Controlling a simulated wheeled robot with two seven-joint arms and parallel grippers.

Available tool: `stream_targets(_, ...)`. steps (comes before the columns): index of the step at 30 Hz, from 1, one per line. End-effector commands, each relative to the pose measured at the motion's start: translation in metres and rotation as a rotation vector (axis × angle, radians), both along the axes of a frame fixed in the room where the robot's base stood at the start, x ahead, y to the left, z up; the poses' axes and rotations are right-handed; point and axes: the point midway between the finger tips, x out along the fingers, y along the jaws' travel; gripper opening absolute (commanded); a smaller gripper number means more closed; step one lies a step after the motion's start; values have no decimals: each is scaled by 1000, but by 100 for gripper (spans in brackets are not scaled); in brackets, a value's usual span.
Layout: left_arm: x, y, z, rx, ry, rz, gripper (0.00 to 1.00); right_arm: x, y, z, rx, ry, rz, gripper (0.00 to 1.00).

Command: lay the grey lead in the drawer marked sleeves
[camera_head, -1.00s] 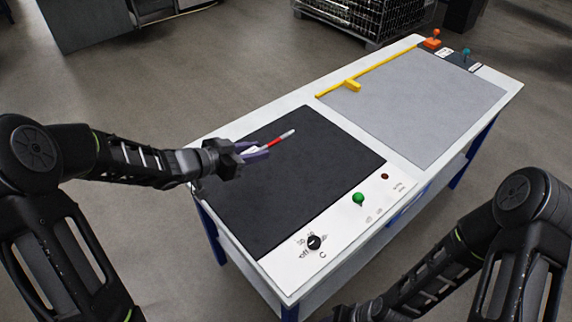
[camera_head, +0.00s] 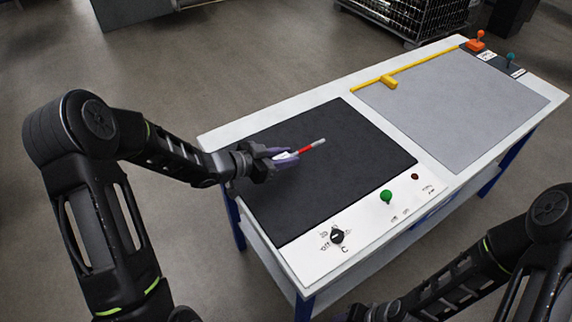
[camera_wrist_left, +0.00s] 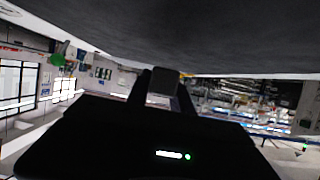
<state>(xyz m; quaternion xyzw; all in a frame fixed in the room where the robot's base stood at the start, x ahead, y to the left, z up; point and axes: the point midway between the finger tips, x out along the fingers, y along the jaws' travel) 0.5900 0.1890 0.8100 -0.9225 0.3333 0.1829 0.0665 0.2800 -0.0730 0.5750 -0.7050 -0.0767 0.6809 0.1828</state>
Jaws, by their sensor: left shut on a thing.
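My left gripper (camera_head: 285,155) is shut on a thin rod (camera_head: 312,146) with a white, a red and a grey part. It holds the rod over the black mat (camera_head: 350,185), pointing to the right; I cannot tell how high above it. In the left wrist view a dark finger (camera_wrist_left: 163,86) shows, but the rod cannot be made out there. No separate grey lead and no drawer marked sleeves can be made out. My right arm comes in at the lower right; its fingers are out of view.
The white table (camera_head: 305,110) also bears a bare grey mat (camera_head: 455,110). A yellow bar with a block (camera_head: 389,82) runs along its back. Orange (camera_head: 476,43) and teal (camera_head: 510,58) levers stand at the far end. A green knob (camera_head: 386,196) and a black dial (camera_head: 337,236) sit in front.

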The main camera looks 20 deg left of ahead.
Motion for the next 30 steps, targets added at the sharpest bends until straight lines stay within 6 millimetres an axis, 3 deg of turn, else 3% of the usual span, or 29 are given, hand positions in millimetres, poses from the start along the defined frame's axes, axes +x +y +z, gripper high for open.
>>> stream_targets(6, 0, 0, -30, -2, 3, 2, 0, 0, 0, -3, 0, 0, 0, 49)
stream_targets(22, 0, 0, -40, 0, 1, 0, 0, 0, 0, -9, 0, 0, 0, 49)
stream_targets(23, 0, 0, -39, 1, 2, 0, 29, 0, 0, -7, 0, 0, 0, 49)
stream_targets(30, -2, 0, -41, 0, 6, -1, 49, 0, 0, -7, 0, -1, 0, 49)
